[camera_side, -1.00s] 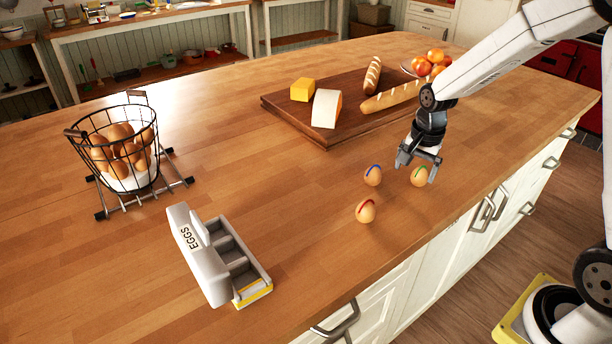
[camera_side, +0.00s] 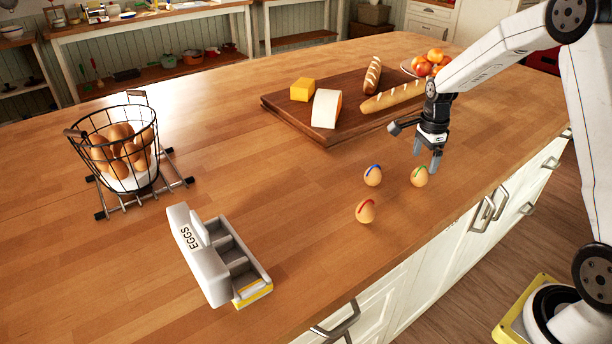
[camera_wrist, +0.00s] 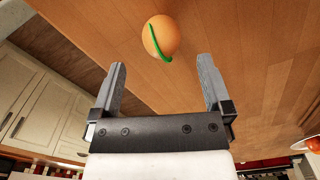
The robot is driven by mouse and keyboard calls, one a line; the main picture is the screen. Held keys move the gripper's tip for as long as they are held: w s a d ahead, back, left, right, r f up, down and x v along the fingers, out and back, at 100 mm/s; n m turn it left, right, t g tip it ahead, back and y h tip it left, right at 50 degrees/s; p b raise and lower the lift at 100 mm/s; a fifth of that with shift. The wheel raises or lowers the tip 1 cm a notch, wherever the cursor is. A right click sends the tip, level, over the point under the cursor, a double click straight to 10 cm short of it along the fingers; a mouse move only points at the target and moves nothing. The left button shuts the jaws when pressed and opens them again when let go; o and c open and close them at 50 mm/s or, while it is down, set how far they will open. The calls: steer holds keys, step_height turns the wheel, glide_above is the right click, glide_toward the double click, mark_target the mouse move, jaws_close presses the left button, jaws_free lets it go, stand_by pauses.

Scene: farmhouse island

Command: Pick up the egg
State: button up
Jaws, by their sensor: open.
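Three brown eggs stand apart on the wooden countertop: one with a green stripe (camera_side: 419,177), one with a blue stripe (camera_side: 373,176) and one with a red stripe (camera_side: 365,211). My gripper (camera_side: 426,160) is open and empty, just above and behind the green-striped egg in the side view. In the wrist view the green-striped egg (camera_wrist: 162,37) lies beyond the fingertips of my gripper (camera_wrist: 162,75), roughly centred between them and not held. The other two eggs are not in the wrist view.
A grey egg carton (camera_side: 211,262) with its lid up stands at the front. A wire basket (camera_side: 75,150) of eggs is at the left. A cutting board (camera_side: 330,138) with bread and cheese lies behind the eggs. The counter edge is close on the right.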

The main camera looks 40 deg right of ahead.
mark_target(422, 167)
steer(key=shift+f, duration=0.45)
steer(key=shift+f, duration=0.1)
steer(key=shift+w+f, duration=0.1)
steer(key=shift+f, duration=2.4)
steer(key=c, duration=1.3)
steer(key=shift+r, duration=0.1)
steer(key=shift+c, duration=0.2)
